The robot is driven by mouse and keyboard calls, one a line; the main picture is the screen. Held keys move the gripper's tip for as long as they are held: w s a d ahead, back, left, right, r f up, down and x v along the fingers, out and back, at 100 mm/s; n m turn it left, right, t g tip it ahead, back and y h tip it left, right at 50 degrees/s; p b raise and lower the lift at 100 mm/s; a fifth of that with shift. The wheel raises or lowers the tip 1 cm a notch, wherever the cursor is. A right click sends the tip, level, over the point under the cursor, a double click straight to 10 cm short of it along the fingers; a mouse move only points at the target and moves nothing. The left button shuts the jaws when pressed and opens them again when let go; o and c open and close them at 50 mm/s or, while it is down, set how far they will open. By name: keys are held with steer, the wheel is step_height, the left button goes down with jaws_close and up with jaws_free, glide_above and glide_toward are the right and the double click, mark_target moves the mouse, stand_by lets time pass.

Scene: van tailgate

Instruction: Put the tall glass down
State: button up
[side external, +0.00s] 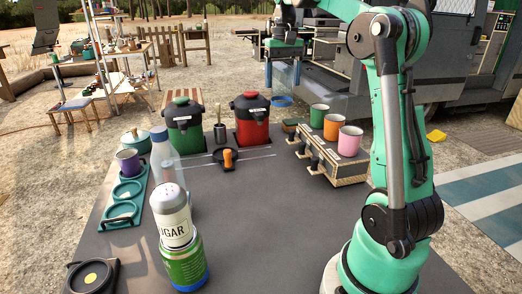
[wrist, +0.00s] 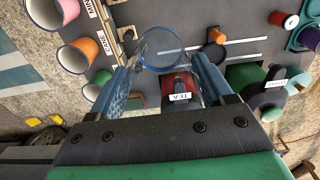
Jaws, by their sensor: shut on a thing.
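My gripper (side external: 284,58) is at the far side of the grey table, beyond the mug rack and to the right of the red canister. It is shut on a clear tall glass with a blue ring at its end. The glass (wrist: 160,50) shows between the two fingers of my gripper (wrist: 164,82) in the wrist view. In the side view the blue ring (side external: 282,101) shows below the fingers, and the clear wall is hard to make out.
The red canister (side external: 250,118) and green canister (side external: 184,124) stand at the back. Green, orange and pink mugs (side external: 350,141) stand on a box at the right. A sugar shaker (side external: 174,215), clear bottle (side external: 164,160) and teal tray (side external: 124,206) are left. The table's middle (side external: 270,220) is clear.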

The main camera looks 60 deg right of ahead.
steer(key=f, duration=1.3)
steer(key=d+f, duration=0.1)
steer(key=f, duration=0.6)
steer(key=shift+s, duration=0.2)
steer(key=shift+f, duration=0.15)
steer(key=o, duration=1.2)
step_height(320, 180, up, 12)
steer(key=a+n+t, duration=0.2)
steer(key=a+n, duration=0.1)
steer(key=a, duration=0.5)
steer(key=s+a+f+n+t, duration=0.1)
steer(key=a+n+t, duration=0.1)
steer(key=a, duration=0.7)
steer(key=a+f+n+t, duration=0.1)
steer(key=a+n+t, duration=0.2)
steer(key=a, duration=0.6)
steer(key=shift+s+a+f+n, duration=0.15)
steer(key=shift+s+f+n, duration=0.1)
steer(key=shift+s+n, duration=0.2)
